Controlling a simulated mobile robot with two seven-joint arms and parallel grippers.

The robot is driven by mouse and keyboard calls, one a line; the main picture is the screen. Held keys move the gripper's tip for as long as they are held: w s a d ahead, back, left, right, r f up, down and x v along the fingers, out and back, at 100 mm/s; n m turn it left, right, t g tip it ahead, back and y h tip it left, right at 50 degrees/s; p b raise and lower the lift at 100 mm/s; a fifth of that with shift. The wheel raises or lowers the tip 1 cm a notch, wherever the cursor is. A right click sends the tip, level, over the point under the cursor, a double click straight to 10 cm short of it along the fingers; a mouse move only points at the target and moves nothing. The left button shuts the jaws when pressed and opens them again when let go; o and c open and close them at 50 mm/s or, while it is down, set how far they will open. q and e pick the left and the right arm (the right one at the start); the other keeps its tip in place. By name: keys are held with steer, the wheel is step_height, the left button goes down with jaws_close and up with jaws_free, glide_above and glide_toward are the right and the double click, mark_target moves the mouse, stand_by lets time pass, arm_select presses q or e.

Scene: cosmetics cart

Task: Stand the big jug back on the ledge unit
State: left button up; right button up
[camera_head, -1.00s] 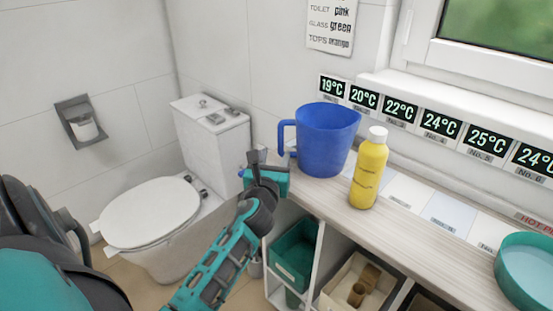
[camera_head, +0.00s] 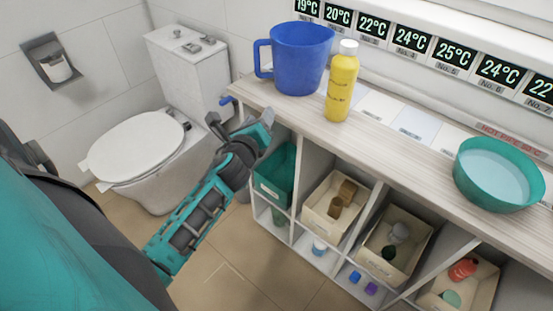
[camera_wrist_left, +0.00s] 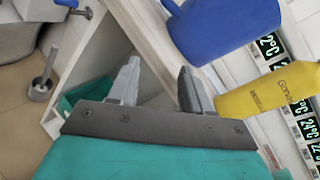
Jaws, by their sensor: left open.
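The big blue jug (camera_head: 303,60) stands upright on the left end of the wooden-topped ledge unit (camera_head: 395,140), its handle to the left. In the left wrist view the jug (camera_wrist_left: 210,30) shows at the top, beyond the fingers. My left gripper (camera_head: 242,120) is open and empty, in front of and below the jug, near the unit's left end and apart from the jug. Its two fingers (camera_wrist_left: 160,78) show spread in the wrist view. My right gripper is in neither view.
A yellow bottle (camera_head: 341,82) stands just right of the jug. A teal bowl (camera_head: 498,195) sits further right on the top. Bins, including a green one (camera_head: 275,178), fill the shelves below. A toilet (camera_head: 135,148) stands to the left.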

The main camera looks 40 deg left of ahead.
arm_select(q)
steer(key=s+d+f+n+g+h, duration=0.2)
steer(key=s+d+f+n+h, duration=0.2)
steer(key=n, duration=0.7)
steer(key=s+d+f+n+g+h, duration=0.2)
steer(key=s+d+f+n+h, duration=0.2)
steer(key=s+d+f+n, duration=0.5)
steer(key=s+d+n, duration=0.2)
steer(key=s+d, duration=0.2)
steer(key=d, duration=0.1)
steer(key=shift+s+d+f, duration=0.15)
steer(key=shift+s+d, duration=0.05)
steer(key=shift+s, duration=0.05)
